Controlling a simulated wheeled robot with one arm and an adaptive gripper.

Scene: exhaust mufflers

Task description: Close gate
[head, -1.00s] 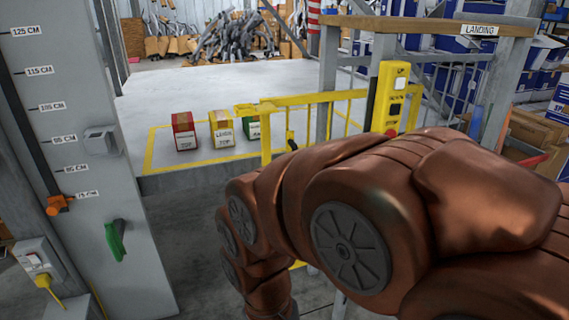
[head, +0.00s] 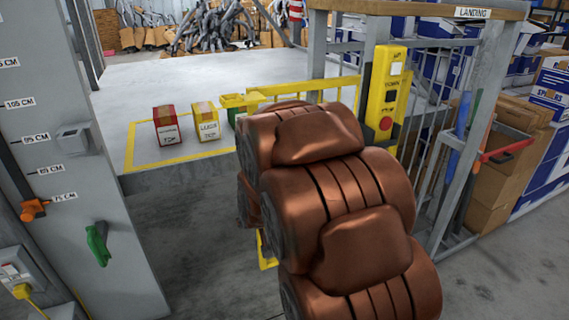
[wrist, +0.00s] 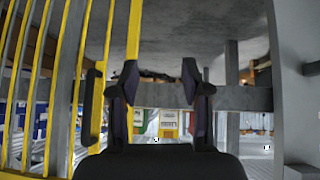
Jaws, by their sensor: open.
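The yellow gate (head: 305,88) shows behind my arm in the head view. Its top rail is visible beyond the arm, with upright bars below, and most of the rest is hidden. In the wrist view, where the scene appears upside down, yellow bars (wrist: 62,80) fill the left side. A yellow upright (wrist: 135,35) runs down behind my left finger. My gripper (wrist: 162,88) is open, with a finger on each side and nothing held. I cannot tell whether a finger touches the upright. My arm hides the gripper in the head view.
A yellow control box (head: 388,95) with a red button is on the landing's post. Red, yellow and green boxes (head: 208,120) stand on the raised platform. A grey height-marked column (head: 70,150) with a green handle (head: 98,245) is at left. Cardboard boxes (head: 505,150) are at right.

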